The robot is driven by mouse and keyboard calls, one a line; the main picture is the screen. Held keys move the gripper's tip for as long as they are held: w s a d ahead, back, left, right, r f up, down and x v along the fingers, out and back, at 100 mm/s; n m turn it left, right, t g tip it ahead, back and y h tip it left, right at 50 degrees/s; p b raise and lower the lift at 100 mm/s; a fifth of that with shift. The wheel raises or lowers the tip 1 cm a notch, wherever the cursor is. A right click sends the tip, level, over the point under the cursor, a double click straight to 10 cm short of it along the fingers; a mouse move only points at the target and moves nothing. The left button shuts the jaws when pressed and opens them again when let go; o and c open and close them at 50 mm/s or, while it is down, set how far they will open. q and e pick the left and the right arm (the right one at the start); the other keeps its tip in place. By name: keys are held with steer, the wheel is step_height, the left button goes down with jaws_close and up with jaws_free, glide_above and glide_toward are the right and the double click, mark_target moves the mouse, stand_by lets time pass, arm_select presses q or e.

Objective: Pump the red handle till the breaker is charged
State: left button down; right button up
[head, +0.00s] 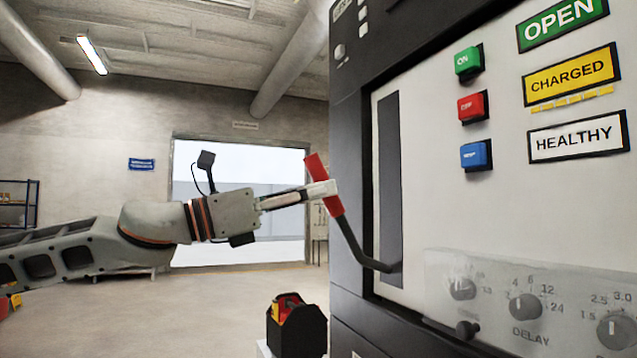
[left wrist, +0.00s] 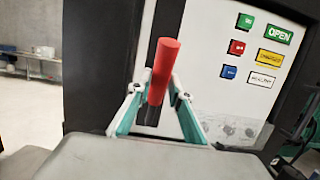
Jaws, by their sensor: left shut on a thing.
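The red handle (head: 323,184) is the grip of a bent dark lever (head: 357,245) that comes out of a tall slot (head: 390,180) in the breaker panel. My left gripper (head: 322,189) is shut on the red grip, which tilts up and to the left. In the left wrist view the red handle (left wrist: 163,70) stands between the two fingers. The breaker's yellow plate reads CHARGED (head: 571,78). Above it a green plate reads OPEN (head: 560,20), and below it a white plate reads HEALTHY (head: 577,134).
Green (head: 467,62), red (head: 472,106) and blue (head: 475,155) buttons sit beside the plates. A clear cover over dials (head: 525,305) is below. A dark tool box (head: 297,328) stands low, left of the cabinet. Open floor lies to the left.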

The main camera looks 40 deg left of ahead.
arm_select(q)
steer(key=x, duration=0.2)
steer(key=shift+w+d+r+p, duration=0.15)
steer(key=shift+w+r+p, duration=0.1)
steer(key=shift+p, duration=0.1)
arm_select(e)
steer(key=shift+w+r, duration=0.5)
steer(key=shift+r, duration=0.3)
arm_select(q)
steer(key=shift+w+d+r, duration=0.3)
steer(key=shift+w+r, duration=0.3)
steer(key=shift+w, duration=0.05)
arm_select(e)
steer(key=shift+w+r, duration=0.1)
steer(key=shift+r, duration=0.05)
arm_select(q)
steer(key=b+x, duration=0.1)
steer(key=x, duration=0.1)
steer(key=r+x, duration=0.1)
steer(key=x, duration=0.1)
steer(key=shift+b, duration=0.35)
steer(key=c, duration=1.7)
jaws_free()
steer(key=shift+s, duration=0.15)
arm_select(e)
steer(key=f, duration=0.1)
steer(key=s+f, duration=0.1)
steer(key=f, duration=0.1)
steer(key=shift+s, duration=0.25)
